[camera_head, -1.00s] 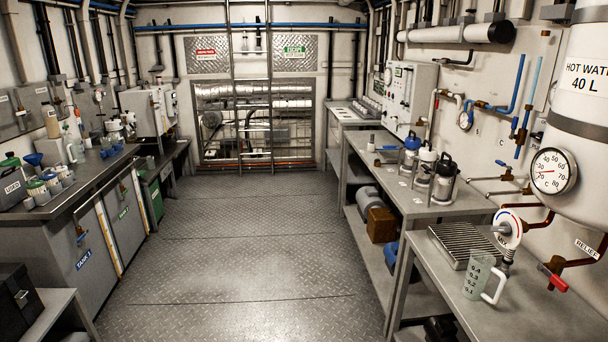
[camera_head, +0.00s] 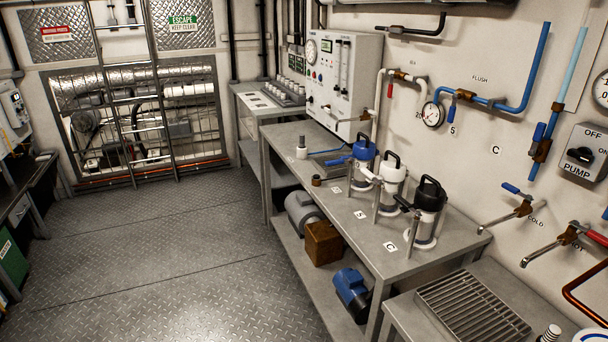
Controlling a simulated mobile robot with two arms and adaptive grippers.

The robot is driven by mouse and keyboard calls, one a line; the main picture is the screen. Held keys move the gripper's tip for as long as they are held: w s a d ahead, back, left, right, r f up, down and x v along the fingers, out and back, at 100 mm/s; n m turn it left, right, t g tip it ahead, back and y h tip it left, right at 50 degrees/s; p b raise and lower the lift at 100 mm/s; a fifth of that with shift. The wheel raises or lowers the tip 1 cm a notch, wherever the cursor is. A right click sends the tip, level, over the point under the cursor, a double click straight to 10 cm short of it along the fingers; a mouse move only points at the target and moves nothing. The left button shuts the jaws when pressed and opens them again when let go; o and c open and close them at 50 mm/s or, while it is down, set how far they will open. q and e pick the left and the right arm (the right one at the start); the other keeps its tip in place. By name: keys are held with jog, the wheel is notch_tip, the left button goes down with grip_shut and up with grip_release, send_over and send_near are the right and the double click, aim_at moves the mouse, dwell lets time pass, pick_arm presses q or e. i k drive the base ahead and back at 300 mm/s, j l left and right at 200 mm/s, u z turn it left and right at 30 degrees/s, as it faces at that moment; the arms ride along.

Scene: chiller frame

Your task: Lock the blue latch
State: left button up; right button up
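A canister with a blue lid and handle (camera_head: 364,150) stands on the grey bench at the right. A thin post stands in front of it with a blue lever (camera_head: 338,160) at its top, reaching out to the left. This may be the blue latch; whether it is locked or open cannot be told at this size. Beside it stand a white-lidded canister (camera_head: 393,172) with a white lever, and a black-lidded canister (camera_head: 431,196) with a dark lever. Neither of my grippers is in view.
The bench (camera_head: 430,246) has small letter labels before the canisters. A white bottle (camera_head: 302,152) stands on its far part. A wooden box (camera_head: 323,243) and a blue motor (camera_head: 352,290) sit on the shelf below. A ribbed grate (camera_head: 473,308) lies nearer. The floor (camera_head: 170,270) is clear.

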aim_at(333, 162)
jog(key=i+z, duration=0.25)
jog(key=i, duration=0.8)
